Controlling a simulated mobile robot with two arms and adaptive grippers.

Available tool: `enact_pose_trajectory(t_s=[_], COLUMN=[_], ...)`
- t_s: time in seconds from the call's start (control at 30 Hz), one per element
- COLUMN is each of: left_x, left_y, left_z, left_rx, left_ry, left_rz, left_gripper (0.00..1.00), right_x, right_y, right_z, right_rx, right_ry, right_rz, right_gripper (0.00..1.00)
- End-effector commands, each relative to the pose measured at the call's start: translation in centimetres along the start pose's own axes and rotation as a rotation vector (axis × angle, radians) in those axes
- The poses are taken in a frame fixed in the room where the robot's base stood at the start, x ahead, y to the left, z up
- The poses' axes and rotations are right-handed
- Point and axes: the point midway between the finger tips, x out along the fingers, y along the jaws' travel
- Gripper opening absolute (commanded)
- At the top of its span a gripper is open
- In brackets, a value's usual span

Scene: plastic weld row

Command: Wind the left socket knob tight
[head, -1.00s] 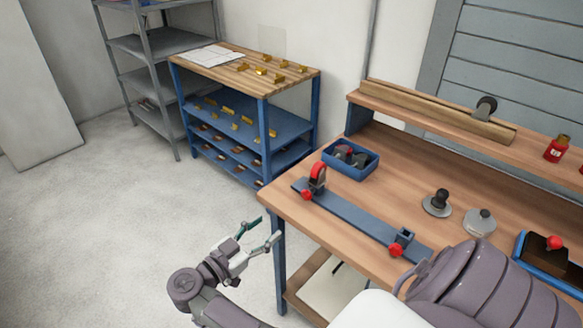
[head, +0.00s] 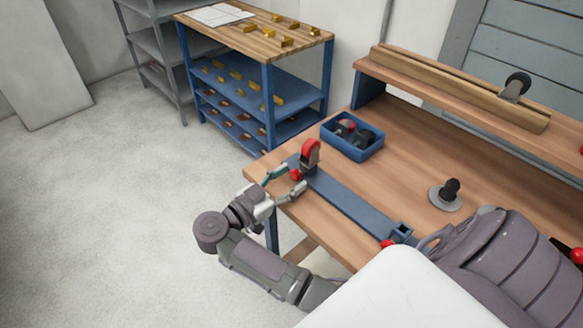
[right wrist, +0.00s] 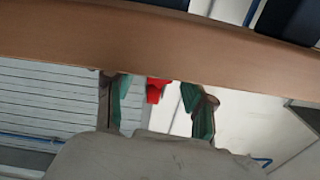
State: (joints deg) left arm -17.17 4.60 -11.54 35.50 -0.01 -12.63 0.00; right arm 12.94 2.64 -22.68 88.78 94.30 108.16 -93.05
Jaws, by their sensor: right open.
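The left socket's red knob (head: 296,174) sits at the near left end of a blue bar (head: 345,205) on the workbench. A red and dark wheel-like piece (head: 310,154) stands upright in that socket. My right gripper (head: 291,179) is open at the bench's left corner, its fingertips on either side of the knob. In the right wrist view the red knob (right wrist: 155,89) shows between the two green-padded fingers (right wrist: 154,95); I cannot tell whether they touch it. The right socket (head: 402,231) has its own red knob (head: 387,243), partly hidden. My left gripper is not in view.
A blue bin (head: 352,137) with dark and red parts stands behind the bar. A dark-knobbed round piece (head: 447,194) stands on the bench (head: 400,165) to the right. The bench edge (right wrist: 160,40) crosses the wrist view just above the fingers. Floor to the left is clear.

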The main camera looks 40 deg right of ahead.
Motion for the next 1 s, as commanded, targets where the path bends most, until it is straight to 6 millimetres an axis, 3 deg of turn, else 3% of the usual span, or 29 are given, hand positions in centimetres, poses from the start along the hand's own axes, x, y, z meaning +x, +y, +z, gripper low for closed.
enact_pose_trajectory(t_s=[0.1, 0.43, 0.57, 1.0], left_x=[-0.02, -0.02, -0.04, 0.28], left_y=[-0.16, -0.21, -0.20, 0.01], left_z=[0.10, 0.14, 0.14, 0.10], left_rx=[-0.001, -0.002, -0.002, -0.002], left_ry=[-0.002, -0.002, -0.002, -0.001], left_rz=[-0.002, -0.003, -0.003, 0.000], left_gripper=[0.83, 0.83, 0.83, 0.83], right_x=[0.01, 0.02, -0.01, 0.01], right_y=[-0.01, 0.00, 0.01, 0.03], right_z=[-0.02, -0.01, 0.01, 0.07], right_rx=[0.000, 0.000, 0.020, 0.371], right_ry=[0.000, 0.001, -0.001, 0.000], right_rz=[0.000, 0.000, 0.001, 0.001], right_gripper=[0.53, 0.00, 0.00, 0.00])
